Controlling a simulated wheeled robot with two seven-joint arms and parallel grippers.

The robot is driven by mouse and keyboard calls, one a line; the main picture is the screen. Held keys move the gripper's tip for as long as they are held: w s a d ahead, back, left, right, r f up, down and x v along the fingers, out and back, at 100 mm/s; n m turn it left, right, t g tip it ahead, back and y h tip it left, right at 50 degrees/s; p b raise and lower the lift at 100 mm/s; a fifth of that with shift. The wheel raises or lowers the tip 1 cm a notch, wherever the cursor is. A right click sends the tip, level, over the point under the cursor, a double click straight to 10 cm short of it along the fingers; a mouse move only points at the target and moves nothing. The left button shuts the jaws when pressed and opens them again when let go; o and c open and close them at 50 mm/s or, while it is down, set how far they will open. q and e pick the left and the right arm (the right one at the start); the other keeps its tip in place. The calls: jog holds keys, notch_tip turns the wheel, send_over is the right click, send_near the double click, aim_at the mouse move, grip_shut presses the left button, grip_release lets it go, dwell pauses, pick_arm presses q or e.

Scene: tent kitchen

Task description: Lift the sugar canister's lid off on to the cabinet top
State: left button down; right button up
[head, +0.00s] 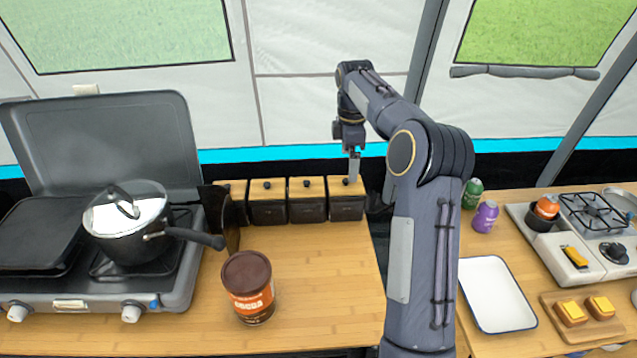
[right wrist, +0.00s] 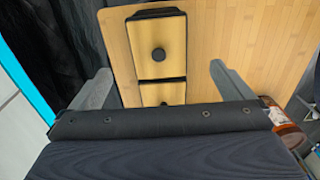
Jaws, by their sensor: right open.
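A row of several dark canisters with pale wooden lids and black knobs stands at the back of the cabinet top (head: 310,270). I cannot read which is the sugar one. The rightmost canister (head: 346,208) has its lid (head: 338,185) on. My right gripper (head: 354,168) points down just above that lid, its fingers partly hiding it. In the right wrist view the right gripper (right wrist: 160,82) is open and empty, fingers wide apart, with a lidded canister (right wrist: 158,52) and part of another lid (right wrist: 162,94) showing between and beyond them. My left gripper is not in view.
A brown cocoa tin (head: 249,290) stands at the front of the cabinet top. A stove (head: 80,290) with a lidded pot (head: 130,225) is at left, its handle reaching over the wood. The wood in front of the canisters is clear. A white tray (head: 495,295) lies right.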

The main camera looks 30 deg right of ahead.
aim_at(346, 180)
jog(key=shift+w+f, duration=0.15)
jog(key=shift+f, duration=0.25)
notch_tip(346, 180, down, 7)
jog(key=shift+a, duration=0.15)
jog(key=shift+c, duration=0.3)
jog(key=c, duration=0.9)
jog(key=shift+r, duration=0.15)
